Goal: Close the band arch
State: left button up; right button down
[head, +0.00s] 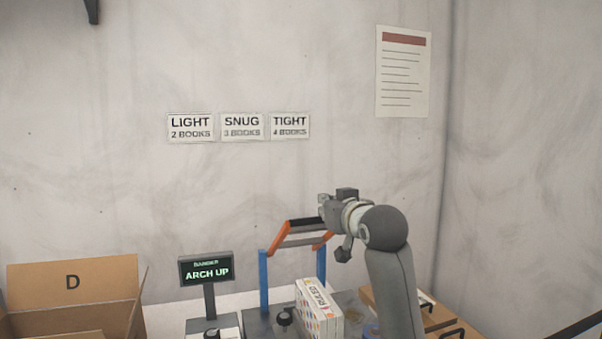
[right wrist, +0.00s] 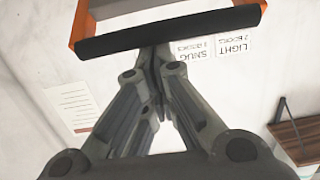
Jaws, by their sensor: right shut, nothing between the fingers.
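The band arch (head: 279,240) stands raised in the head view, with orange arms, a dark top bar and blue posts (head: 264,282). My right gripper (head: 323,206) is shut and empty, close to the right end of the top bar. In the right wrist view its fingers (right wrist: 155,55) are together, with tips near the arch's dark bar (right wrist: 190,29); I cannot tell whether they touch it. A small display (head: 206,271) reads "BANDER ARCH UP". My left gripper is out of view.
A white boxed stack (head: 320,309) with printed sides stands below the arch, beside a dark knob (head: 284,318). An open cardboard box (head: 72,283) marked D is at the left. Wall signs (head: 242,127) read LIGHT, SNUG and TIGHT.

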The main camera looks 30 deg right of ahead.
pick_arm(q)
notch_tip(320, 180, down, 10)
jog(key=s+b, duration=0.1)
jog(key=b, duration=0.8)
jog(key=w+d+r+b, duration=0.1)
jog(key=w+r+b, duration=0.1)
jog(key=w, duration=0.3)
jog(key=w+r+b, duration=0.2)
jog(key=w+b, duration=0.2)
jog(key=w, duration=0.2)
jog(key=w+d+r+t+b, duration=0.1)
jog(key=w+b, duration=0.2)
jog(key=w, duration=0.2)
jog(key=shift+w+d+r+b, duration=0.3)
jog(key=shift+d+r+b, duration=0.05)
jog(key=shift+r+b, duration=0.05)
pick_arm(e)
jog(key=s+a+f+t, duration=0.1)
jog(key=s+f, duration=0.3)
jog(key=f, duration=0.6)
jog(key=s+a+f+t+h, duration=0.1)
jog(key=s+f+t, duration=0.2)
jog(key=f, duration=0.7)
jog(key=shift+s+t, duration=0.3)
jog(key=shift+s, duration=0.1)
jog(key=shift+f, duration=0.15)
jog(key=r+v, duration=0.1)
jog(key=v, duration=0.6)
jog(key=shift+s, duration=0.45)
